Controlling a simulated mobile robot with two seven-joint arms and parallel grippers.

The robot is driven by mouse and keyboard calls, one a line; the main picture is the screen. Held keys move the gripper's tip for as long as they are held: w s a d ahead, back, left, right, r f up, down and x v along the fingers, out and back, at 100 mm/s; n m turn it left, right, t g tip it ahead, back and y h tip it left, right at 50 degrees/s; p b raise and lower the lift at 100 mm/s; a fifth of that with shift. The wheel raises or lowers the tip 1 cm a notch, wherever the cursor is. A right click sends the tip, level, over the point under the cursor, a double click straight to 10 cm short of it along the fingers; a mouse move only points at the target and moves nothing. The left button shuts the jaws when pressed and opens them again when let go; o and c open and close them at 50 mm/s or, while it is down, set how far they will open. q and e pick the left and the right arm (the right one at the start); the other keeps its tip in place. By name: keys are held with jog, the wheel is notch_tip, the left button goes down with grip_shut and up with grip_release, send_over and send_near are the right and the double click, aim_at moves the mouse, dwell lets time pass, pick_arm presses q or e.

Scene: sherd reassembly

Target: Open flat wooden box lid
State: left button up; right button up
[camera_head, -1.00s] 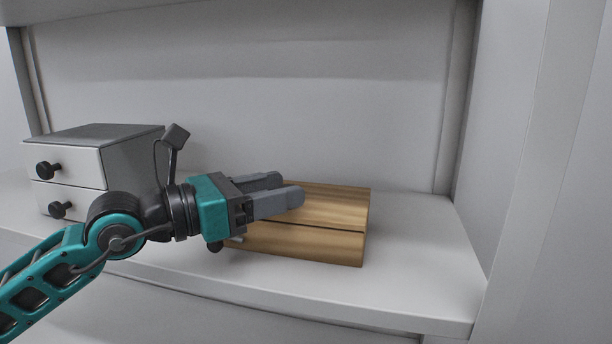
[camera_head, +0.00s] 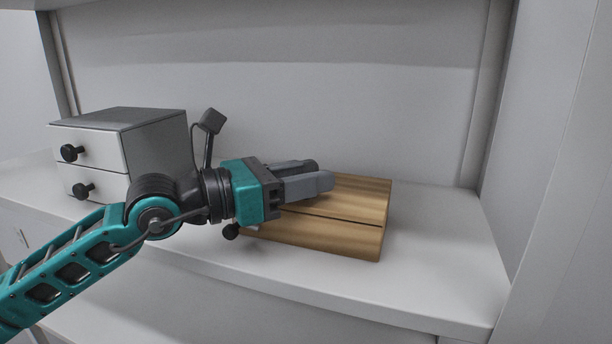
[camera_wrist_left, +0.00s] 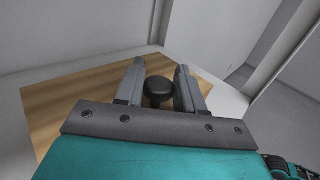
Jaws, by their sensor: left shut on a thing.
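The flat wooden box (camera_head: 325,239) lies on the white shelf, with light brown striped grain. Its lid (camera_head: 365,190) is on top, and a dark line runs along near its front edge. The lid looks flat and down. My left gripper (camera_head: 318,172) reaches in from the left, low over the lid. In the left wrist view my left gripper (camera_wrist_left: 158,82) has a round black knob (camera_wrist_left: 158,91) between its fingers, above the wood, and is shut on it. In the head view the fingers hide this knob. My right gripper is not in view.
A small grey cabinet (camera_head: 158,150) with two white drawers and black knobs stands on the shelf at the left. The shelf (camera_head: 440,260) is bare right of the box. A shelf wall stands behind and an upright at the right.

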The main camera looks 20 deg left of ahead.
pick_arm(q)
grip_shut()
jog(key=shift+r, duration=0.1)
